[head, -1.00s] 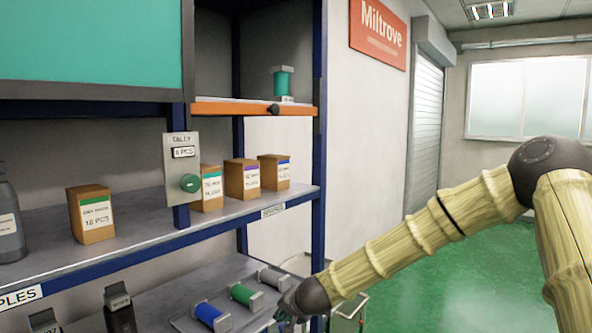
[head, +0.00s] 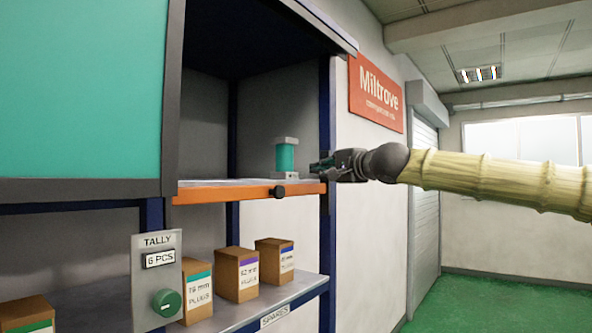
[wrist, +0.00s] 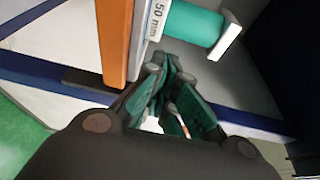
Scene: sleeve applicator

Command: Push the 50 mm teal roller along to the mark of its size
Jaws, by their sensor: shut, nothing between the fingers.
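The teal roller (head: 286,157) stands upright on the orange-edged upper shelf (head: 225,193), near its right end. It has pale end flanges. In the wrist view the roller (wrist: 192,24) lies across the top, with a "50 mm" label (wrist: 157,20) at its shelf end. My gripper (head: 320,168) is just right of the roller at about its height, by the shelf's right end. Its fingers (wrist: 170,72) are shut and empty. A small gap seems to separate them from the roller. I cannot make out any size marks on the shelf.
A dark knob (head: 278,192) sits on the shelf's orange front edge. A blue post (head: 327,130) stands at the shelf's right end, close to my gripper. A teal panel (head: 80,95) covers the left. Boxes (head: 236,274) and a tally unit (head: 157,280) are below.

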